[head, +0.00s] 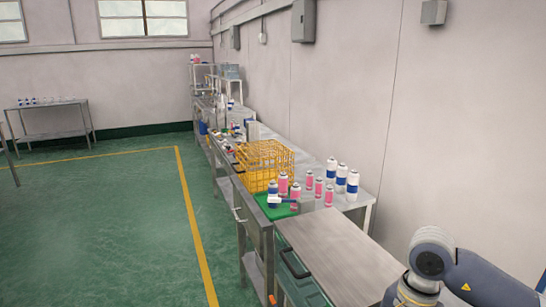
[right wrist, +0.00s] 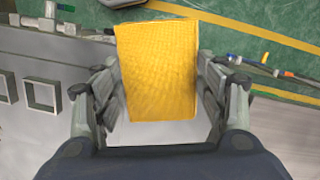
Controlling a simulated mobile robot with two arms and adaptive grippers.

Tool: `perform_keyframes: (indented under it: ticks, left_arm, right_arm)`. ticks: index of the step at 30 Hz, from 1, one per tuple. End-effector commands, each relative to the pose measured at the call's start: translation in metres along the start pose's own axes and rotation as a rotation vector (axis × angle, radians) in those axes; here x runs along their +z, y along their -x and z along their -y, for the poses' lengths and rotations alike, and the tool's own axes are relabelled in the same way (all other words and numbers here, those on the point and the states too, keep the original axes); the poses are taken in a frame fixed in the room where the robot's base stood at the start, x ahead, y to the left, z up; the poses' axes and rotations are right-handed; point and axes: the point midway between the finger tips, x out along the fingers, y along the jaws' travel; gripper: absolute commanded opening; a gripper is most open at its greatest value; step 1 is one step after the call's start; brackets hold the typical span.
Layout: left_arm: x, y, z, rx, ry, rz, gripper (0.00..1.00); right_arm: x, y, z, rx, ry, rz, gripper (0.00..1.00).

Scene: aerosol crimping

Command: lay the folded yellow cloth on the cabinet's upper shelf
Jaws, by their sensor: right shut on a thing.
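The folded yellow cloth (right wrist: 157,70) is in the right wrist view, a flat yellow block with a woven texture. My right gripper (right wrist: 158,85) is shut on it, with one finger against each side. In the head view only part of my right arm shows at the lower right; its gripper is out of the picture there. My left gripper is not in view. I cannot make out the cabinet or its upper shelf for certain in either view.
In the head view a yellow wire crate (head: 264,166), a green tray (head: 273,210) and several pink, blue and white cans (head: 341,176) stand on the long metal bench. A bare grey top (head: 340,258) is nearer. The green floor (head: 100,220) at left is clear.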

Motion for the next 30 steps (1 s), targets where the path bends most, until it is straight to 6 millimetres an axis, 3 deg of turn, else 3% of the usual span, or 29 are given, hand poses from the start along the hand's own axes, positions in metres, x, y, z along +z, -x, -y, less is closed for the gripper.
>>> perform_keyframes:
  ticks: [6,13,19,30]
  left_arm:
    - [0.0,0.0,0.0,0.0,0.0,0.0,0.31]
    - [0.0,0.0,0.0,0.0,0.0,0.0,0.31]
    - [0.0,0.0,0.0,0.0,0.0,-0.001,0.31]
    - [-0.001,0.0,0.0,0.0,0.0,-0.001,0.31]
  right_arm:
    - [0.031,-0.002,-0.012,0.069,0.461,-0.002,0.46]
    - [0.05,-0.003,-0.023,0.119,0.794,-0.001,0.46]
    - [0.055,-0.003,-0.027,0.134,0.893,-0.003,0.46]
    - [0.055,-0.004,-0.027,0.134,0.895,0.0,0.46]
